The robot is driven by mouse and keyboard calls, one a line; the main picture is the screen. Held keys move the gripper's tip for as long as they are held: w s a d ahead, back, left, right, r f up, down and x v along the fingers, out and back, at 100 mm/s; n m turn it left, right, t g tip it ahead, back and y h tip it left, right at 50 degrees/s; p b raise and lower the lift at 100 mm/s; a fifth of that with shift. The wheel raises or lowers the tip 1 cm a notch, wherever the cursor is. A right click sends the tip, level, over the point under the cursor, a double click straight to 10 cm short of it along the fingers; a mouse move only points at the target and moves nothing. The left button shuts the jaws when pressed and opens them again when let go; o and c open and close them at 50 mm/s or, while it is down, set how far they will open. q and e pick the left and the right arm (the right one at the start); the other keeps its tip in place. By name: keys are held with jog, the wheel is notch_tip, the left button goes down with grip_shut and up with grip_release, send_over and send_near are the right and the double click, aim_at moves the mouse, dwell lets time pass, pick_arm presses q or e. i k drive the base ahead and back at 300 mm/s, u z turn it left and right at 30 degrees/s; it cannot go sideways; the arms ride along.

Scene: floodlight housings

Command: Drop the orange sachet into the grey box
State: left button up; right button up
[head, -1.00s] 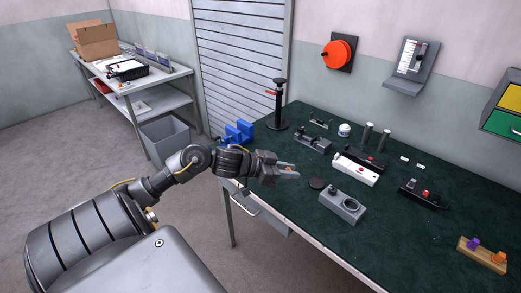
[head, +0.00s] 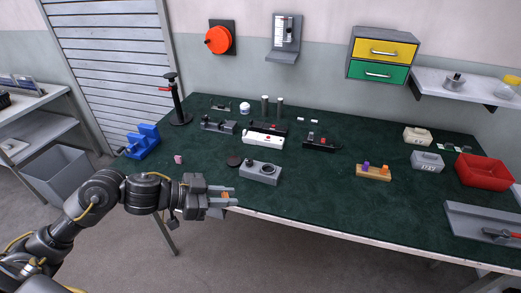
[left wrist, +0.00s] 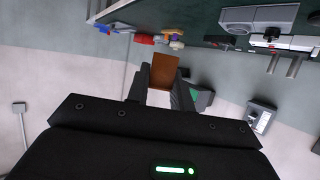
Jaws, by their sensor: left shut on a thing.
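My left gripper (head: 228,197) is shut on the orange sachet (head: 226,194), of which only a small orange bit shows in the head view. In the left wrist view the sachet (left wrist: 163,72) is a flat orange-brown piece between the two fingers. The gripper is by the front edge of the green-topped table (head: 320,185), in front of a grey block with a round recess. A small grey box (head: 428,162) with a label stands on the right of the table, well away from the gripper. Its inside cannot be made out. My right gripper is not in view.
A grey block fixture (head: 260,173) and a black disc (head: 234,160) are near the gripper. A wooden block with pegs (head: 373,173), a cream box (head: 417,136) and a red tray (head: 485,172) stand farther right. A grey bin (head: 58,175) is on the floor at left.

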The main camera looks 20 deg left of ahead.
aim_at(269, 177)
jog(key=k, duration=1.1)
jog(key=z, duration=0.65)
jog(key=i, duration=1.9)
jog(key=u, duration=0.7)
